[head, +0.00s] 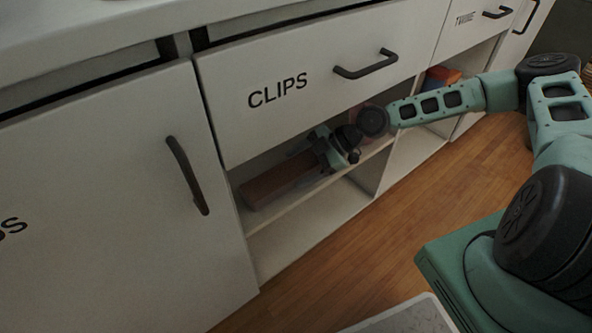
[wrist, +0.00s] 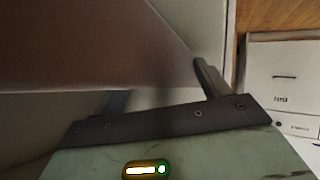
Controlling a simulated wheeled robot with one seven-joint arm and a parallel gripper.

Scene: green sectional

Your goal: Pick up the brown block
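The brown block (head: 277,180) is long and lies in the open shelf below the drawer marked CLIPS in the head view. In the wrist view it is the large dim brown surface (wrist: 95,45) at the upper left. My gripper (head: 322,152) is at the block's right end, inside the shelf opening. In the wrist view, the fingers of my gripper (wrist: 160,84) stand apart, with the block's near end close to them. I cannot tell whether either finger touches the block. The far end of the block is in shadow.
The CLIPS drawer (head: 300,95) hangs just above the block and gripper. A shelf board (head: 268,214) runs beneath them, and an upright divider (head: 372,172) stands to the right.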

